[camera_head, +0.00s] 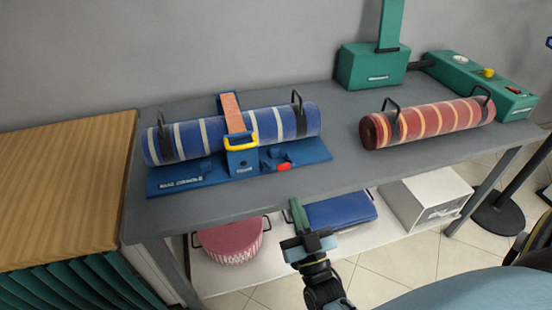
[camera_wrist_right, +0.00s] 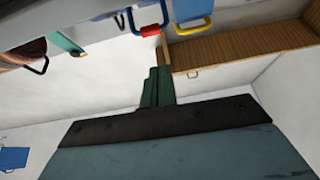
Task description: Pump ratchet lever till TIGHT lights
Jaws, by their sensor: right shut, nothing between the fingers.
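The ratchet unit has a blue base (camera_head: 205,180) on the grey table, with a blue striped roll (camera_head: 205,138) lying on it. An orange strap (camera_head: 231,112) runs over the roll to a blue ratchet housing with a yellow lever handle (camera_head: 241,142). A red tab (camera_head: 284,167) sits to its right. The handle (camera_wrist_right: 194,24) and tab (camera_wrist_right: 151,31) also show in the right wrist view. My right gripper (camera_head: 295,205) is shut and empty in front of the table edge, apart from the lever. Small lettering on the housing is unreadable; I see no clearly lit lamp. My left gripper is out of view.
A red striped roll (camera_head: 428,124) with black handles lies on the table's right part. A green press-like box (camera_head: 372,66) and a green control box (camera_head: 480,82) stand behind it. A lower shelf holds a pink round bag (camera_head: 230,243), a blue bundle (camera_head: 340,211) and a white box (camera_head: 425,196).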

